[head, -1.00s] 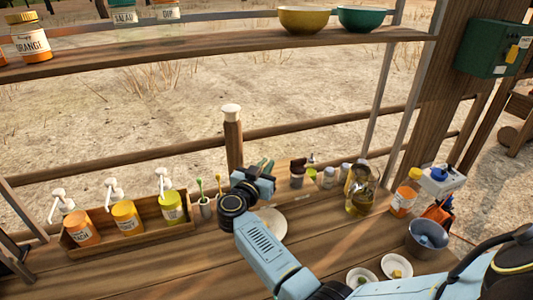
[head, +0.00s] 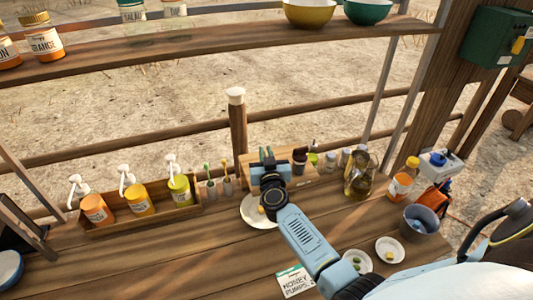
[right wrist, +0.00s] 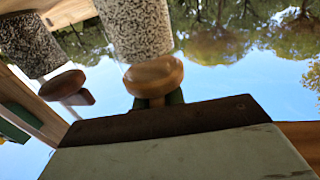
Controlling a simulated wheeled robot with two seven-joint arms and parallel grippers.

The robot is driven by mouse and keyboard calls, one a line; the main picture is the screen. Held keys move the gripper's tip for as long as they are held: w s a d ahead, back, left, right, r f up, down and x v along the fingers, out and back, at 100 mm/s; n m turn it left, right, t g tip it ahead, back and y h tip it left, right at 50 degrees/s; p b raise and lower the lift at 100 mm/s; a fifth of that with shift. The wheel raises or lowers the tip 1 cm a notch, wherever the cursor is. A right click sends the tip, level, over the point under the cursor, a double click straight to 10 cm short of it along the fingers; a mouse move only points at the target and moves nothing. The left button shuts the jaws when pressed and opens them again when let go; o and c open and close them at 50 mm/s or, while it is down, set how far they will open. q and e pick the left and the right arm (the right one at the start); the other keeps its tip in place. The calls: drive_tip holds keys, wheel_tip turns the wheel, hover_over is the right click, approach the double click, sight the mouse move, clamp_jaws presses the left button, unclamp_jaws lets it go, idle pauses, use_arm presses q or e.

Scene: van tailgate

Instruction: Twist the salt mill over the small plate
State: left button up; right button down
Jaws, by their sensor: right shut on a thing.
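My right gripper (head: 268,153) is near the plate, at the front of a wooden rack of bottles. In the right wrist view its green fingers (right wrist: 158,99) are shut on the wooden knob of a pale speckled mill (right wrist: 138,28), which I take as the salt mill. The picture there looks upside down, so the knob is on top. A darker speckled mill (right wrist: 30,45) with a wooden knob shows beside it. In the head view the gripper hides the held mill.
A wooden box (head: 140,222) of pump bottles stands at left. A glass oil jug (head: 362,180) and small jars stand right of the gripper. Two white dishes (head: 390,251) and a grey bucket (head: 419,222) are at lower right.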

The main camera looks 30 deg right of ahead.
drive_tip(key=shift+f, duration=0.15)
drive_tip(key=c, duration=1.5)
unclamp_jaws()
drive_tip(key=v, duration=1.3)
drive_tip(key=shift+s, duration=0.25)
